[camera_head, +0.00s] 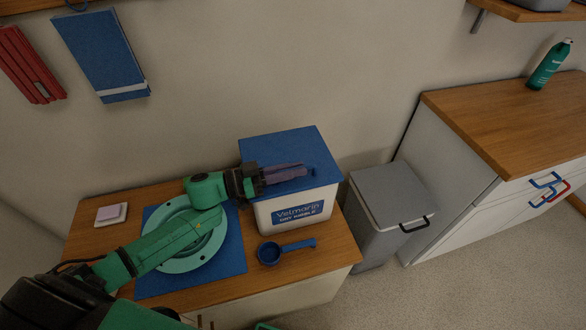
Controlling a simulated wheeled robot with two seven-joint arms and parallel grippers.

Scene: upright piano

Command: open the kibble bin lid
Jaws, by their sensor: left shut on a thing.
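The kibble bin (293,212) is a white box with a blue label, standing at the back right of the wooden counter. Its flat blue lid (290,144) lies on top and looks closed. My left gripper (308,172) reaches in from the left over the lid, its fingers lying low across the top near the right side. It is shut on a small blue part of the lid, mostly hidden between the fingers. My right gripper is not in view.
A blue scoop (268,254) lies in front of the bin. A teal round dish (172,262) sits on a blue mat (232,262) under my left arm. A grey lidded bin (392,190) stands right of the counter. A wooden-topped cabinet (500,125) is further right.

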